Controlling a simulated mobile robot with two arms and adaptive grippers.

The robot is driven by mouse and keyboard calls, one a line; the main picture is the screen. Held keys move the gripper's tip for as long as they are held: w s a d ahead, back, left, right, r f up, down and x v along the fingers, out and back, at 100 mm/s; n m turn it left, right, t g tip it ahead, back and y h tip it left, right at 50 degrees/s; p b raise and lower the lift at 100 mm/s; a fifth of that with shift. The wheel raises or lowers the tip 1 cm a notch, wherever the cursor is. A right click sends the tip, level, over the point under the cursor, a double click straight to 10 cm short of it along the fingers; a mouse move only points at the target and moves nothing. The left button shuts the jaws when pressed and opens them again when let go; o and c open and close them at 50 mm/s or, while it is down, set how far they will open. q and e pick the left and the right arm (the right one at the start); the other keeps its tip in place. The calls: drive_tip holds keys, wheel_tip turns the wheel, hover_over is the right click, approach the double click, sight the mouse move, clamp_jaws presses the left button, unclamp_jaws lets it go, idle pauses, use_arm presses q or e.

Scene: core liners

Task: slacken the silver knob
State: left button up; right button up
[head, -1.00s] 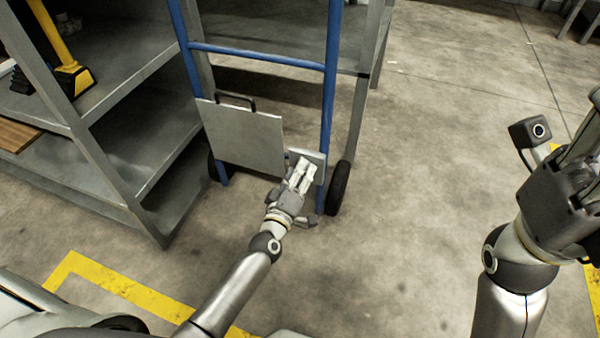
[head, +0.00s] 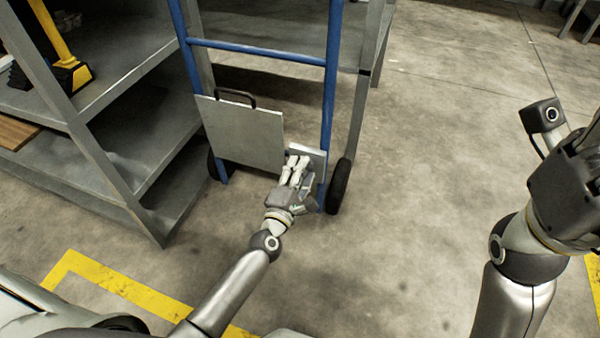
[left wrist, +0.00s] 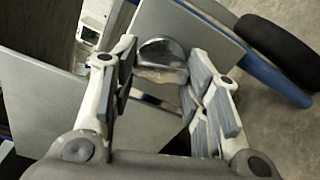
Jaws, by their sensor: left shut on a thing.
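The silver knob (left wrist: 160,52) shows in the left wrist view as a shiny rounded piece between my finger pads, in front of a grey plate (left wrist: 190,28). My left gripper (head: 297,160) is shut on the knob, with a finger on each side of it. In the head view the gripper and its fingers hide the knob, low on the blue-framed hand truck (head: 329,90). My right gripper (head: 590,135) is at the right edge of the head view, its fingertips cut off, away from the truck.
A grey panel with a dark handle (head: 240,135) hangs on the truck left of my left gripper. A black wheel (head: 339,187) is close on the right. Grey shelves (head: 150,140) stand at left. The floor at right is open.

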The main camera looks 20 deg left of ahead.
use_arm(q)
drive_tip(key=shift+n, duration=0.5)
drive_tip(key=o, duration=1)
drive_tip(key=s, duration=1.2)
drive_tip(key=shift+a, duration=0.25)
